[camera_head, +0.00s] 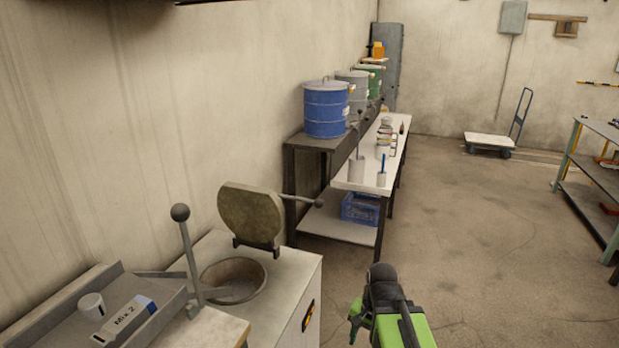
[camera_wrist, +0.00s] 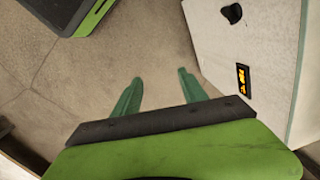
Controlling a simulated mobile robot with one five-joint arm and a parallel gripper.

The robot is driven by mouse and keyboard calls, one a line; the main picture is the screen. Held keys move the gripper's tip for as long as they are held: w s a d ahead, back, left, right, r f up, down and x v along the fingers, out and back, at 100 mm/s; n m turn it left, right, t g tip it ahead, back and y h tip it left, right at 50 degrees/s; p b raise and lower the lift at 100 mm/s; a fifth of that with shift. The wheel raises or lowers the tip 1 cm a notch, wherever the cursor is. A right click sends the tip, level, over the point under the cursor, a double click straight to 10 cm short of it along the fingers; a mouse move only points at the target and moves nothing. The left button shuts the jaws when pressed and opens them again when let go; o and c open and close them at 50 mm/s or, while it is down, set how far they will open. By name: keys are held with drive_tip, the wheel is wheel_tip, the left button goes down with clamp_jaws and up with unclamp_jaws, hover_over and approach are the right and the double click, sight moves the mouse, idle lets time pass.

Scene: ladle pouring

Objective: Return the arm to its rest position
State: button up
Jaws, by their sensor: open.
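My gripper (camera_wrist: 160,90) is open and empty in the wrist view, with its two green fingers apart and bare floor between and beyond them. In the head view my green and black arm shows at the bottom, right of the white cabinet. The fingertips are hard to make out there. The white cabinet (camera_head: 290,262) stands close by, with a round basin (camera_head: 234,280) in its top and a raised round lid (camera_head: 251,214). The cabinet's side also shows in the wrist view (camera_wrist: 235,50), to the right of my fingers and apart from them.
A sloped tray (camera_head: 70,318) with a box marked "Mix 2" (camera_head: 125,321) is at lower left. A bench (camera_head: 350,184) holding drums, including a blue drum (camera_head: 326,108), runs along the wall. A shelf (camera_head: 595,180) stands at right. The middle floor (camera_head: 480,230) is clear.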

wheel_tip(320, 180, up, 18)
drive_tip(key=d+n+p, duration=0.2)
drive_tip(key=n+p, duration=0.4)
drive_tip(key=p, duration=1.2)
drive_tip(key=shift+s+r+h, duration=0.15)
drive_tip(key=shift+r+h, duration=0.1)
drive_tip(key=shift+h, duration=0.15)
drive_tip(key=shift+c, duration=0.4)
